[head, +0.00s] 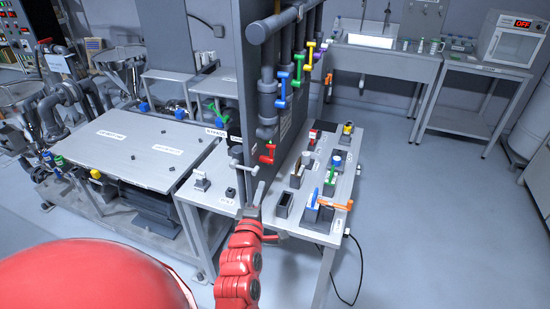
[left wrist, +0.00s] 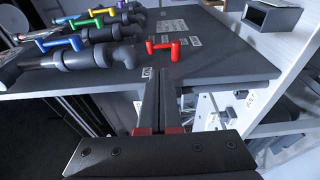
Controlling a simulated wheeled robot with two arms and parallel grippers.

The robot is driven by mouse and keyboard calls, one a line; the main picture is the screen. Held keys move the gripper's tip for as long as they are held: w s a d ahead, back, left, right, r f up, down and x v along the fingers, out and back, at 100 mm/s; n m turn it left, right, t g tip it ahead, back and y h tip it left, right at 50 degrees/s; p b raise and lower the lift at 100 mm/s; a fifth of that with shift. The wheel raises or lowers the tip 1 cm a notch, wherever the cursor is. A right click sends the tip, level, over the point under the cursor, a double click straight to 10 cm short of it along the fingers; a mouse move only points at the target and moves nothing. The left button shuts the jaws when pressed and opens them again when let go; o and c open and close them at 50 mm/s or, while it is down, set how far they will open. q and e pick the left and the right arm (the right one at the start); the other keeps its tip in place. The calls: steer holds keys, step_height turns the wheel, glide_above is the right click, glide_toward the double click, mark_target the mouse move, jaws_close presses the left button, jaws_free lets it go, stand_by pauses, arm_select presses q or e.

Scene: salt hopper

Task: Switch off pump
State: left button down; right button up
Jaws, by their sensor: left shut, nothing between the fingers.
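My left gripper (head: 259,190) is at the front edge of the upright dark panel (head: 258,105), its fingers shut and empty. In the left wrist view the gripper (left wrist: 159,78) points towards a red handle (left wrist: 165,46) on the panel, with no clear contact. A small white-handled switch (head: 201,181) and a dark knob (head: 230,193) stand on the bench left of the panel. I cannot tell which control belongs to the pump. My right gripper is not in view.
Blue, green, yellow and purple valve handles (head: 298,66) line the panel's pipes. Several small fixtures with coloured handles (head: 325,200) stand on the bench right of the panel. A grey tabletop (head: 125,140) lies left. The floor (head: 430,220) at right is mostly clear.

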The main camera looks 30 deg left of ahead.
mark_target(271, 153)
arm_select(q)
steer(key=p+x, duration=0.3)
steer(key=x, duration=0.3)
steer(key=p+x, duration=0.3)
steer(key=x, duration=0.4)
steer(key=shift+d+r, duration=0.1)
steer(key=shift+r, duration=0.1)
steer(key=shift+w+a+f, duration=0.25)
steer(key=shift+w, duration=0.25)
